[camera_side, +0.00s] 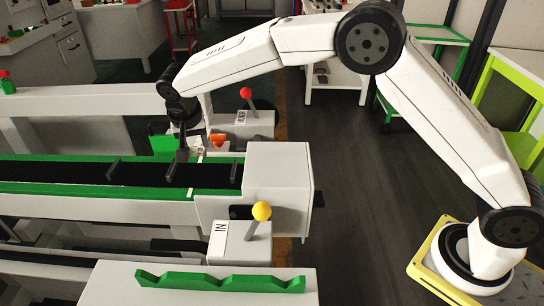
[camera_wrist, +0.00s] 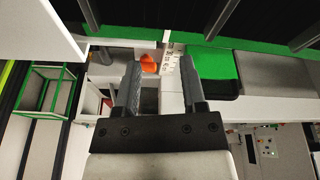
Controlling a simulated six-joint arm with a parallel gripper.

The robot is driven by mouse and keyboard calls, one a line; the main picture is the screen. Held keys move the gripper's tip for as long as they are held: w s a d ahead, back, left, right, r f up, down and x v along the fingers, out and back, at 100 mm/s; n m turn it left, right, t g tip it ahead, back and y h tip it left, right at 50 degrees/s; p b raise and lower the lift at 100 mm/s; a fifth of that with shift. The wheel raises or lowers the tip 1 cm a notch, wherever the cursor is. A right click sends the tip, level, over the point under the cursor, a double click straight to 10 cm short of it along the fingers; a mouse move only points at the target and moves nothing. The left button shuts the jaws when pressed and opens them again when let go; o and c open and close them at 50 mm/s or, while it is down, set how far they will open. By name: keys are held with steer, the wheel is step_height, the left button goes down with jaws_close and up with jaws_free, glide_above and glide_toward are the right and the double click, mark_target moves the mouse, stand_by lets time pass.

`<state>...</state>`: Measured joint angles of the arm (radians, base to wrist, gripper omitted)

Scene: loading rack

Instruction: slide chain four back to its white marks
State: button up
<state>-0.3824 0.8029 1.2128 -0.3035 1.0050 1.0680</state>
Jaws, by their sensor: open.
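A black chain belt (camera_side: 75,172) with upright dark cleats runs along a conveyor between green side rails. One cleat (camera_side: 113,169) stands left of my gripper, and another (camera_side: 235,171) stands right near the white end housing. My gripper (camera_side: 182,156) points down at the far side of the belt, its fingers close to a cleat; I cannot tell whether they touch it. A white marked plate (camera_side: 197,149) stands by the far rail, and it also shows in the wrist view (camera_wrist: 171,57). In the wrist view my gripper (camera_wrist: 162,75) is open, with nothing held between its fingers.
A red-knobbed lever (camera_side: 246,93) stands behind the conveyor, and a yellow-knobbed lever (camera_side: 261,212) marked IN stands in front. A green notched rack (camera_side: 220,282) lies on a white block nearer the camera.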

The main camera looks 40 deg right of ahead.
steer(key=m, duration=0.2)
glide_toward(170, 169)
steer(key=f, duration=0.1)
steer(key=shift+a+f+m+t+h, duration=0.2)
steer(key=shift+f+m+t+h, duration=0.1)
steer(key=shift+m+h, duration=0.15)
steer(key=shift+f, duration=0.15)
steer(key=shift+x, duration=3.75)
steer(key=shift+d, duration=0.1)
jaws_close()
